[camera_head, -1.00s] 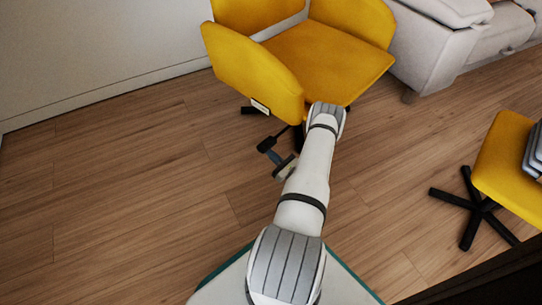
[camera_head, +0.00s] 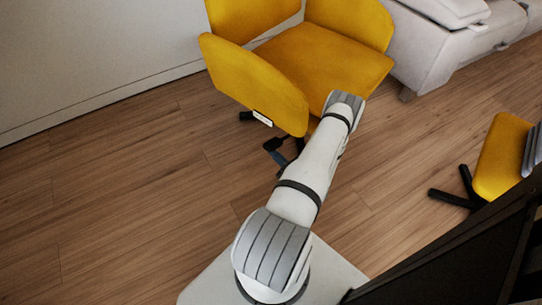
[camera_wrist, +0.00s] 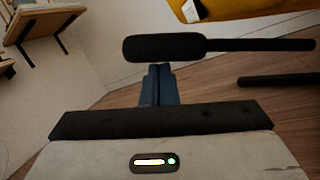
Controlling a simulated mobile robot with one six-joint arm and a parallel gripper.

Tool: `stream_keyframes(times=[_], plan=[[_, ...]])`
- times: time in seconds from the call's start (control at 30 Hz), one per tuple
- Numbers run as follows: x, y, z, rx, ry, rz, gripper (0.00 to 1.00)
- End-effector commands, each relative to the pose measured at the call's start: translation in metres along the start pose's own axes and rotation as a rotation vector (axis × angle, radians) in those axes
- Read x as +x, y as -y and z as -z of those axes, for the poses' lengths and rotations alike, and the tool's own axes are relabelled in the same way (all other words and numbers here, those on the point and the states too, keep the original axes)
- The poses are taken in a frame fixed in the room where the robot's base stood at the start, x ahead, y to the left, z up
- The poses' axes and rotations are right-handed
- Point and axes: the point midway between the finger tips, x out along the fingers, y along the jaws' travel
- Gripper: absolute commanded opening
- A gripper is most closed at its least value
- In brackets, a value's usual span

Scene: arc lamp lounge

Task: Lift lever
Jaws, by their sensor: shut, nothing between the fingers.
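The yellow chair (camera_head: 318,62) stands ahead of me. Its lever is a black paddle on a thin rod (camera_wrist: 165,47), seen large in the wrist view; the paddle also shows in the head view (camera_head: 274,143), low beside the chair's left side panel. My gripper (camera_wrist: 160,68) has its blue fingers together with nothing between them. Its tips are right at the paddle's lower edge in the wrist view; I cannot tell whether they touch it. In the head view, my arm hides most of the gripper (camera_head: 275,155) and much of the chair base.
A second yellow chair (camera_head: 502,155) with grey items on it stands at the right. A light sofa (camera_head: 440,50) is behind. A dark panel fills the lower right. The wood floor (camera_head: 120,190) at the left is clear. A wooden shelf (camera_wrist: 45,25) shows in the wrist view.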

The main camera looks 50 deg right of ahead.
Motion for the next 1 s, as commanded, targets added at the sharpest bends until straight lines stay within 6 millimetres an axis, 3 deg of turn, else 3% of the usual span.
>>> stream_keyframes(times=[0.1,0.47,0.57,0.77,0.8,0.87,1.0], plan=[[0.001,0.000,-0.010,-0.003,0.002,0.005,0.00],[-0.004,0.005,-0.014,-0.010,0.012,0.017,0.00],[-0.005,0.005,-0.008,-0.010,0.012,0.017,0.00],[-0.012,0.003,0.029,-0.001,0.003,0.014,0.00],[-0.014,0.002,0.038,0.000,0.001,0.013,0.00],[-0.026,0.000,0.028,-0.001,0.003,0.021,0.00],[-0.055,-0.001,0.028,-0.002,0.002,0.022,0.00]])
